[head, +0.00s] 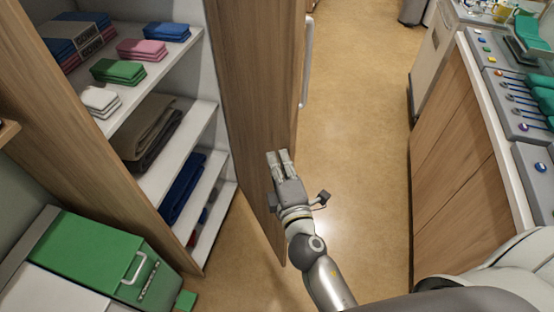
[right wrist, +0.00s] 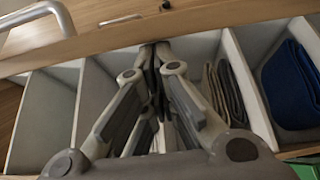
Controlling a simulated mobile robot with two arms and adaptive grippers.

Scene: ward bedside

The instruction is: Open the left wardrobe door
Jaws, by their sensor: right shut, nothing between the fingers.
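The wooden wardrobe door (head: 250,80) stands swung out from the wardrobe in the head view, with shelves exposed to its left. A pale bar handle (head: 306,65) is on the door's right side, and a bar handle also shows at the upper left of the right wrist view (right wrist: 40,14). My right gripper (head: 278,153) is shut and empty, in front of the door's lower part and below the handle. In the right wrist view its fingers (right wrist: 154,50) point towards the wooden edge. I cannot tell whether they touch the door. My left gripper is not in view.
The shelves (head: 205,117) hold folded cloths and dark blankets (head: 150,130). A green box (head: 90,250) stands at the lower left. A wooden cabinet with trays (head: 460,150) lines the right. The floor (head: 360,130) between door and cabinet is clear.

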